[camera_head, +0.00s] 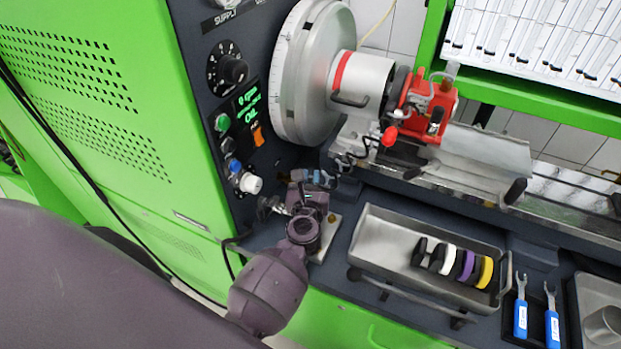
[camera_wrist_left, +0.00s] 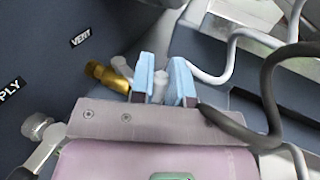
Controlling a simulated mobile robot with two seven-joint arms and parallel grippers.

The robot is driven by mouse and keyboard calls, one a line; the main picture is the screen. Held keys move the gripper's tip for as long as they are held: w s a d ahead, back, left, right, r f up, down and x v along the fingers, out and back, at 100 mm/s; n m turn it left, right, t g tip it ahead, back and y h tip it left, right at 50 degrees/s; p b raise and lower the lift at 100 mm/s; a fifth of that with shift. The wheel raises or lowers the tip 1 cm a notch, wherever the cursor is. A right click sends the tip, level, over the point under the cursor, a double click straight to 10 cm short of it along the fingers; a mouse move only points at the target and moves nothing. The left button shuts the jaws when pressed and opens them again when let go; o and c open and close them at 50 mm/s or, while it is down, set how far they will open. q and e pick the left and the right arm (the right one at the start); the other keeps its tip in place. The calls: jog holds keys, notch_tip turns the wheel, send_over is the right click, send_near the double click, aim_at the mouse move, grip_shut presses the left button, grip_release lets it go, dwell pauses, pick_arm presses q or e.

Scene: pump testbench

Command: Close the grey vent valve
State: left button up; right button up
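My left gripper (camera_head: 312,180) reaches to the lower right of the control panel in the head view. In the left wrist view, its two blue fingertips (camera_wrist_left: 162,78) stand a small distance apart. A light grey piece, apparently the grey vent valve's handle (camera_wrist_left: 160,87), lies between them; whether both fingers press on it cannot be told. A brass fitting (camera_wrist_left: 108,77) and a small grey lever end are just left of the fingers. The VENT label (camera_wrist_left: 80,38) is on the dark panel above left. The valve is mostly hidden behind my gripper in the head view. My right gripper is out of view.
The supply-side valve (camera_wrist_left: 40,128) is at lower left in the wrist view, and grey hoses (camera_wrist_left: 275,85) curve on the right. A metal tray (camera_head: 375,235) with coloured rings is right of my gripper in the head view. The red clamp (camera_head: 428,105) is above.

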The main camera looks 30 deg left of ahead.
pick_arm(q)
grip_shut()
jog(key=shift+s+a+m+t+h+p, duration=0.15)
jog(key=shift+s+m+t+h, duration=0.1)
jog(key=shift+m+h, duration=0.25)
jog(key=shift+s+m+t+h+p, duration=0.15)
jog(key=shift+m+t+h, duration=0.15)
jog(key=shift+h, duration=0.4)
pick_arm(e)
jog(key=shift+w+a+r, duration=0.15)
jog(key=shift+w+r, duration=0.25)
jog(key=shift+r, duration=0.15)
pick_arm(q)
jog(key=o, duration=0.6)
grip_release()
jog(key=shift+o, duration=0.2)
jog(key=shift+s, duration=0.1)
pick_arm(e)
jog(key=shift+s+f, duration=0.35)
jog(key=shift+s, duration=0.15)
